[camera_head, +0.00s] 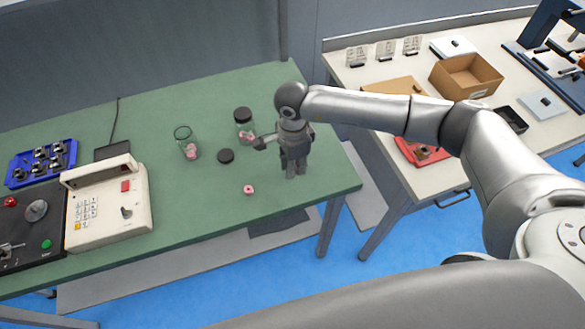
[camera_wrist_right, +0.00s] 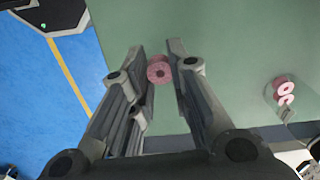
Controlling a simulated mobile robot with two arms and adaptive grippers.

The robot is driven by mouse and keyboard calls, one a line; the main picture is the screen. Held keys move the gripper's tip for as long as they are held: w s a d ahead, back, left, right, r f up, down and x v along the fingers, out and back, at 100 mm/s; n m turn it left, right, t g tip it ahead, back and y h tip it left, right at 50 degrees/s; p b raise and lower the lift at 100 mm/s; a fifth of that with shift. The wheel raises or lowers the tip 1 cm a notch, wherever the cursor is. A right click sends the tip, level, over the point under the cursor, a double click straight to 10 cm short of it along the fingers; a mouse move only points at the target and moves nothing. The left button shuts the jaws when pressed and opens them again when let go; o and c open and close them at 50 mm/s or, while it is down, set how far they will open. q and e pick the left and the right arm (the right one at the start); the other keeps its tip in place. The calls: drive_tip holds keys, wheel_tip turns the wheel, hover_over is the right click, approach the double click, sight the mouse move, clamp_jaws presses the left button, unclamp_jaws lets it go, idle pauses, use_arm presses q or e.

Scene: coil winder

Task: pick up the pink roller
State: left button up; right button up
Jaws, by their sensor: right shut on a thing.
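A small pink roller (camera_wrist_right: 160,70) sits between the fingertips of my right gripper (camera_wrist_right: 159,62) in the right wrist view, and the fingers are shut on it. In the head view the right gripper (camera_head: 293,172) points down over the right part of the green table; no roller can be made out between its fingers there. A pink roller (camera_head: 249,189) with a dark hole shows left of the gripper, against the green tabletop and apart from the fingers in that view. My left gripper is not in view.
A black-capped jar (camera_head: 244,126) and an open glass jar (camera_head: 188,146) hold pink rollers on the green table (camera_head: 185,215). A black lid (camera_head: 226,156) lies between them. A control box (camera_head: 108,205) and a blue tray (camera_head: 42,162) stand left. A second table (camera_head: 350,75) carries a cardboard box (camera_head: 466,76).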

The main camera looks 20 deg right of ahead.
drive_tip(key=s+a+r+b, duration=0.3)
drive_tip(key=s+r, duration=0.5)
drive_tip(key=s, duration=0.4)
drive_tip(key=shift+r+b, duration=0.15)
drive_tip(key=shift+b, duration=0.3)
